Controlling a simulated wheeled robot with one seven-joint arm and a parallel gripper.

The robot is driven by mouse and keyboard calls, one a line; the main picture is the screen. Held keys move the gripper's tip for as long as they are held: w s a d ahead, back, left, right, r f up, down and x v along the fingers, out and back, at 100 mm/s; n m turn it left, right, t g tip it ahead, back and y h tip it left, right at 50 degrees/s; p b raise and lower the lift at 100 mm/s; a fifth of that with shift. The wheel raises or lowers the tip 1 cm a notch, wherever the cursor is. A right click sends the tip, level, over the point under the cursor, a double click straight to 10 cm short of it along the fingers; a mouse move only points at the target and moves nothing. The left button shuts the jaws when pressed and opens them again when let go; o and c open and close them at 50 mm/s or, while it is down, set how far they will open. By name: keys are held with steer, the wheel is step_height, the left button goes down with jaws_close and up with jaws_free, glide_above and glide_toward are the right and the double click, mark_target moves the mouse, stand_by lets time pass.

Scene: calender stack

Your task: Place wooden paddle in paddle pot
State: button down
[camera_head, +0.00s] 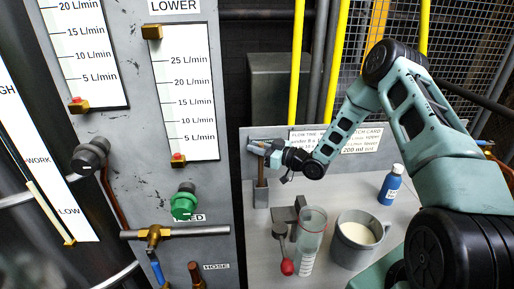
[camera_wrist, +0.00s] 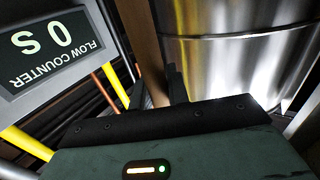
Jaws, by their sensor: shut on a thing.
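The wooden paddle (camera_head: 261,172) is a narrow brown upright piece in the head view. My gripper (camera_head: 262,147) is shut on its upper part at the back left of the grey bench. The grey paddle pot (camera_head: 261,197) stands directly below. The paddle's lower end goes out of sight at the pot's rim and looks to be inside it; how deep is hidden. In the wrist view, the dark fingers (camera_wrist: 176,84) are beside a brown wooden strip (camera_wrist: 144,45), which seems to be the paddle. The pot is not clear there.
On the bench are a grey jug (camera_head: 350,249) of pale liquid, a clear measuring cylinder (camera_head: 310,235), a red-ended tool (camera_head: 286,266) and a blue bottle (camera_head: 391,186). A gauge panel (camera_head: 215,190) stands close left. A shiny metal cylinder (camera_wrist: 235,60) and flow counter (camera_wrist: 50,45) are near my wrist.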

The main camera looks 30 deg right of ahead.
steer(key=shift+f, duration=0.2)
steer(key=c, duration=1.3)
jaws_free()
steer(key=shift+r, duration=0.1)
steer(key=shift+c, duration=0.2)
steer(key=b+v, duration=0.3)
steer(key=v, duration=0.9)
steer(key=shift+r, duration=0.1)
